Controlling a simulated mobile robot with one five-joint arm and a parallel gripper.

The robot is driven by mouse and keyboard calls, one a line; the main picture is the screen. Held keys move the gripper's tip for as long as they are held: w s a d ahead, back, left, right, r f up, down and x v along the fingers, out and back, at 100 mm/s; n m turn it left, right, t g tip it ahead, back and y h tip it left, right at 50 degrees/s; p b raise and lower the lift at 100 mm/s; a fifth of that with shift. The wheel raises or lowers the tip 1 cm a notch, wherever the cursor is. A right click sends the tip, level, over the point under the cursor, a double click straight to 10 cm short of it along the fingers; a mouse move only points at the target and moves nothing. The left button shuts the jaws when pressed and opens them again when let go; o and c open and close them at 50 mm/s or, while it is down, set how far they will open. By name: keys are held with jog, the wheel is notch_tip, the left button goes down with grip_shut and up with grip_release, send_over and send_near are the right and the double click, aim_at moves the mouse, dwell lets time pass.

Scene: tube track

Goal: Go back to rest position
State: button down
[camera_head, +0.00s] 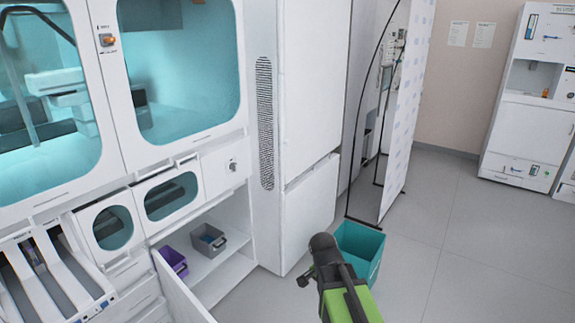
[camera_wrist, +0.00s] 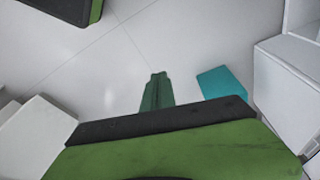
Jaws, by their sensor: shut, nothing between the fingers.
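My gripper (camera_wrist: 157,80) shows in the wrist view as narrow green fingers, closed together and pointing away over the light grey floor. Nothing is held between them. In the head view my black and green arm is at the bottom centre, in front of the teal bin. The gripper's fingers cannot be made out clearly there.
A teal bin (camera_head: 362,246) stands on the floor just beyond my arm; a teal shape (camera_wrist: 226,82) also shows in the wrist view. A purple box (camera_head: 173,262) and grey box (camera_head: 208,240) sit in the open lower cabinet. Floor (camera_head: 480,260) at right is clear.

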jog(key=s+d+n+g+y, duration=0.1)
jog(key=s+d+n+y, duration=0.1)
jog(key=s+n, duration=0.3)
jog(key=d+n, duration=0.1)
jog(key=n, duration=0.3)
jog(key=shift+d+f+n, duration=0.25)
jog(key=shift+n, duration=0.15)
dwell(0.8)
